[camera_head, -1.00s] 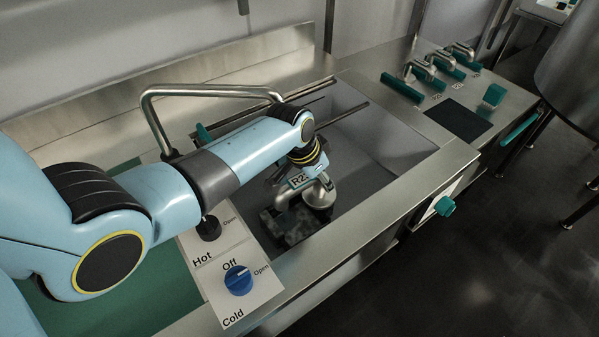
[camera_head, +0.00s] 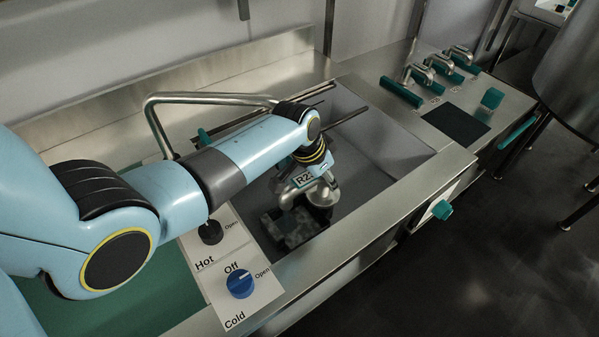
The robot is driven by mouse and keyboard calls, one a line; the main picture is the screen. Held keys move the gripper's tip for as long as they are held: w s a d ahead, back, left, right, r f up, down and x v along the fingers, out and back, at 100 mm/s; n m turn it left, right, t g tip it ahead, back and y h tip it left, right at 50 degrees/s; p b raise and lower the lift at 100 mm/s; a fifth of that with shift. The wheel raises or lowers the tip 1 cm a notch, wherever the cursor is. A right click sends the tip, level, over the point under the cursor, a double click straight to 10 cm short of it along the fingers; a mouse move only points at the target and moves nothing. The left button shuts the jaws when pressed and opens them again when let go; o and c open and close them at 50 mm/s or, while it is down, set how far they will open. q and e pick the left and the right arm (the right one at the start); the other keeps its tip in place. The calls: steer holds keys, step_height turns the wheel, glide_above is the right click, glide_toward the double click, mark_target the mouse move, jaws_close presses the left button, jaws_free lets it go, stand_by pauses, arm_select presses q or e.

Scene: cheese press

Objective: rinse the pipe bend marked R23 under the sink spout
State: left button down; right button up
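My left arm comes in from the left and reaches over the sink basin (camera_head: 375,140). My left gripper (camera_head: 312,182) points down there, with its fingers largely hidden by the wrist and the part. It appears shut on a grey metal pipe bend (camera_head: 320,194), which hangs in the basin area. A tag beside the bend reads "R2" and a partly hidden character. The sink spout (camera_head: 205,97) is a bent metal tube behind my forearm; its outlet end is hidden near my wrist. No water is visible. My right gripper is out of view.
A blue Cold knob (camera_head: 239,284) and a dark Hot knob (camera_head: 210,232) sit at the front left of the basin. A dark mottled block (camera_head: 292,228) lies below the bend. Several pipe bends (camera_head: 440,64) with teal parts stand on the right counter.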

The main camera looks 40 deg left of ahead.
arm_select(q)
steer(key=shift+w+r, duration=0.1)
steer(key=shift+r, duration=0.05)
steer(key=r+p, duration=0.6)
steer(key=shift+w+d+r, duration=0.1)
steer(key=shift+d+r, duration=0.05)
steer(key=shift+d, duration=0.05)
steer(key=shift+r, duration=0.25)
step_height(320, 180, up, 7)
steer(key=shift+w+d, duration=0.15)
steer(key=shift+d, duration=0.05)
